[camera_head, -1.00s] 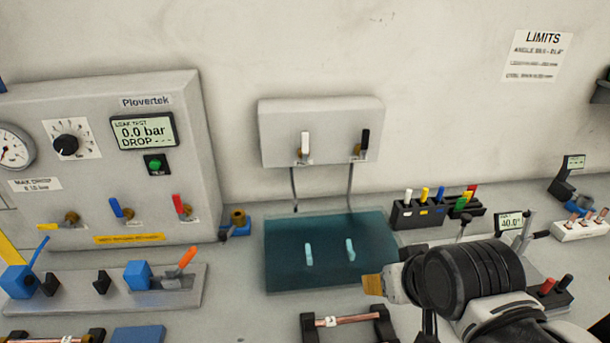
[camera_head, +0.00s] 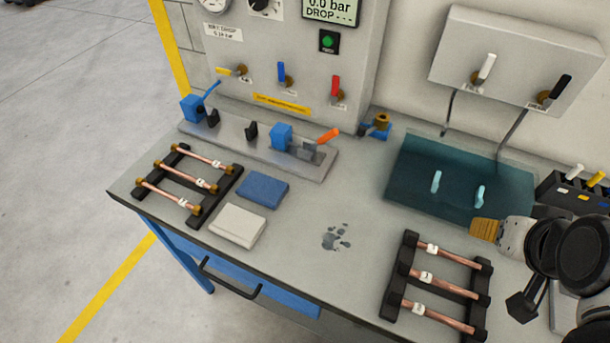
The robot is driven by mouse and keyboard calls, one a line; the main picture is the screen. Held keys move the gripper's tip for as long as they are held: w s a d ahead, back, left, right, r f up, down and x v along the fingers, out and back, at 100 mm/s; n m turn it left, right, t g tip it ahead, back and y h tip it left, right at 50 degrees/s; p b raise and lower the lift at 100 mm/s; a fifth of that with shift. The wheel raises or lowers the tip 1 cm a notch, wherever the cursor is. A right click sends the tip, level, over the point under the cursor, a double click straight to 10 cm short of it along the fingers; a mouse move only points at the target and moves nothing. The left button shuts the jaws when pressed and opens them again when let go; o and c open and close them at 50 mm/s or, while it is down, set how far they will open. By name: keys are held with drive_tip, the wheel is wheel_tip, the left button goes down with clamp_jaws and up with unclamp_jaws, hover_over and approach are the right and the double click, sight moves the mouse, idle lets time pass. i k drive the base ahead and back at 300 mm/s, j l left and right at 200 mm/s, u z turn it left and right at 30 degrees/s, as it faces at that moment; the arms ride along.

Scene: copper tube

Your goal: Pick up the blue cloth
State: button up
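The blue cloth (camera_head: 263,189) lies folded flat on the grey bench, just right of the left tube rack. A white folded cloth (camera_head: 238,226) lies just in front of it, close to its near edge. My arm shows at the right edge, with a yellow-brown tip piece (camera_head: 486,229) pointing left, above the bench near the teal tray. That is well to the right of the blue cloth. My gripper's fingers cannot be made out, so whether they are open or shut does not show.
Racks of copper tubes stand at the left (camera_head: 188,185) and front right (camera_head: 438,285). A clamp fixture (camera_head: 250,146) with an orange lever is behind the blue cloth. A teal tray (camera_head: 408,180) is further right. A dark wet patch (camera_head: 336,237) marks the otherwise clear middle bench.

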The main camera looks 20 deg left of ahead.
sight(267, 192)
drive_tip(key=u, duration=1.65)
